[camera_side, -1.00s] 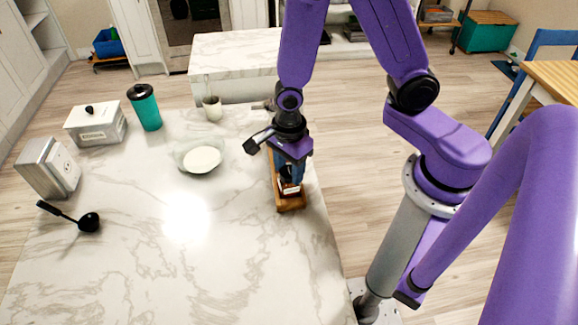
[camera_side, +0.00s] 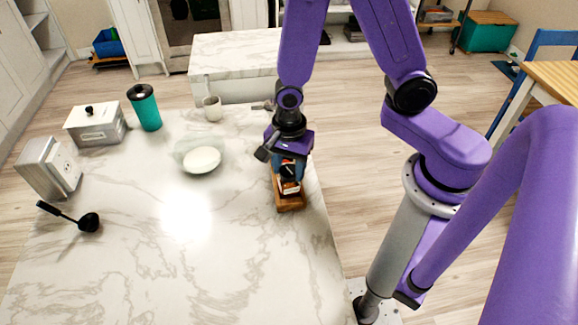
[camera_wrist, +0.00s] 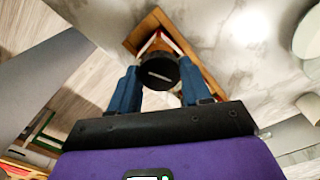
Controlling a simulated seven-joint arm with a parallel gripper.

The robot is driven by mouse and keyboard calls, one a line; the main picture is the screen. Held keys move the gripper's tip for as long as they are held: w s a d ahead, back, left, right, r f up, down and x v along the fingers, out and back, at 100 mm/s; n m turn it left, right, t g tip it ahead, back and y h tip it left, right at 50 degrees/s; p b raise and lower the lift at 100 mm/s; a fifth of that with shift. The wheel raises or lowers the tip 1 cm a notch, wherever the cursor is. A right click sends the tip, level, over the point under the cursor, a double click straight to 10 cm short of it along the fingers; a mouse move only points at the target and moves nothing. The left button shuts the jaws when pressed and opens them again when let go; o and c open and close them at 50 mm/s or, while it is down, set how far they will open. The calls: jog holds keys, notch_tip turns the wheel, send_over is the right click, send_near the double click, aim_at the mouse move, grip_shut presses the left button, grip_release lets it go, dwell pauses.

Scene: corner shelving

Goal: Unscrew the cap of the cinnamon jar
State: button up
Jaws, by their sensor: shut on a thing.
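The cinnamon jar's round black cap (camera_wrist: 158,70) is in the middle of the wrist view, between my gripper's blue fingers (camera_wrist: 160,85). In the side view my gripper (camera_side: 288,168) points down over a small wooden rack (camera_side: 291,204) near the counter's right edge. My gripper is shut on the cap. The jar's body is mostly hidden under the cap and behind the fingers. The wooden rack also shows around the jar in the wrist view (camera_wrist: 148,27). I cannot read the jar's label or tell whether the cap's thread is loose.
A white bowl (camera_side: 202,160) stands left of the rack, with a cup (camera_side: 212,108) behind it. A teal tumbler (camera_side: 146,110), a white box (camera_side: 96,126), a grey canister (camera_side: 48,168) and a black ladle (camera_side: 86,221) are farther left. The front counter is clear.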

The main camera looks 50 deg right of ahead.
aim_at(289, 170)
jog(key=shift+r, duration=1.8)
jog(key=shift+w+d+r+n, duration=0.1)
jog(key=shift+w+d+n, duration=0.2)
jog(key=shift+n, duration=0.1)
jog(key=w+d+r+n, duration=0.2)
jog(key=w+d+n, duration=0.5)
jog(key=n, duration=0.7)
jog(key=shift+w+d, duration=0.15)
jog(key=shift+d, duration=1.2)
jog(key=shift+a+n, duration=0.1)
jog(key=shift+n, duration=0.2)
